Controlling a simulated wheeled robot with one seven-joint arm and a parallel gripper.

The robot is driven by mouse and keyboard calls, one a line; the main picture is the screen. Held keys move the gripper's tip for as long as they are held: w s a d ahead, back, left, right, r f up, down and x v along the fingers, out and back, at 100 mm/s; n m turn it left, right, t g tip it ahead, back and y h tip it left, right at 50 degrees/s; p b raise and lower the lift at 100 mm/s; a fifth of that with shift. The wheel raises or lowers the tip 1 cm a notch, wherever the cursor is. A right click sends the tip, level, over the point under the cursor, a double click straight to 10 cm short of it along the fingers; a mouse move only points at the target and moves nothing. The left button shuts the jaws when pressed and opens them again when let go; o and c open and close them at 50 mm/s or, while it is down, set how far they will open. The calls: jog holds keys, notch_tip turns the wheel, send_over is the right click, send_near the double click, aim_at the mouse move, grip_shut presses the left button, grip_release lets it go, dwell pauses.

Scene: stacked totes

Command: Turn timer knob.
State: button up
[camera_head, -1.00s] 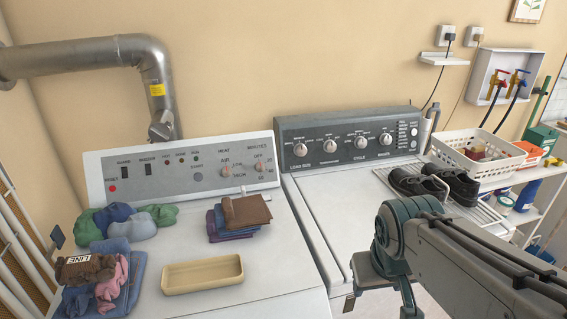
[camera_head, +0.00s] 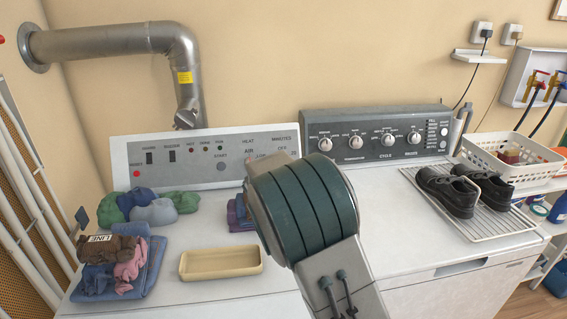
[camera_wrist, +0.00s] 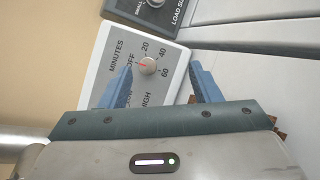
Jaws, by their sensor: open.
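The timer knob (camera_wrist: 147,66), a round grey knob with a red pointer mark, shows in the wrist view on the white dryer panel (camera_wrist: 112,45). Around it are the word MINUTES and the marks OFF, 20, 40 and 60. My gripper (camera_wrist: 160,82) is open, with its two blue fingers on either side of the knob in that view. I cannot tell how far the fingertips are from the knob, but I see no contact. In the head view my arm hides the knob, while the white panel's left part (camera_head: 150,172) shows.
A dark control panel (camera_head: 372,132) with several knobs stands to the right. A cream tray (camera_head: 221,262), folded cloths (camera_head: 238,212) and piled clothes (camera_head: 122,262) lie on the left machine. Black shoes (camera_head: 447,190) rest on a rack at right.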

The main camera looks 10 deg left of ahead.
jog(key=a, duration=0.1)
jog(key=a+f+n+y, duration=0.1)
jog(key=a, duration=0.1)
jog(key=a+n, duration=0.1)
jog(key=shift+w+a+f+t, duration=0.2)
jog(key=shift+w+t, duration=0.2)
jog(key=shift+w+a, duration=0.15)
jog(key=shift+a, duration=0.1)
jog(key=shift+p+x, duration=2.6)
jog(key=shift+x, duration=4.2)
jog(key=shift+a, duration=0.1)
jog(key=c, duration=1)
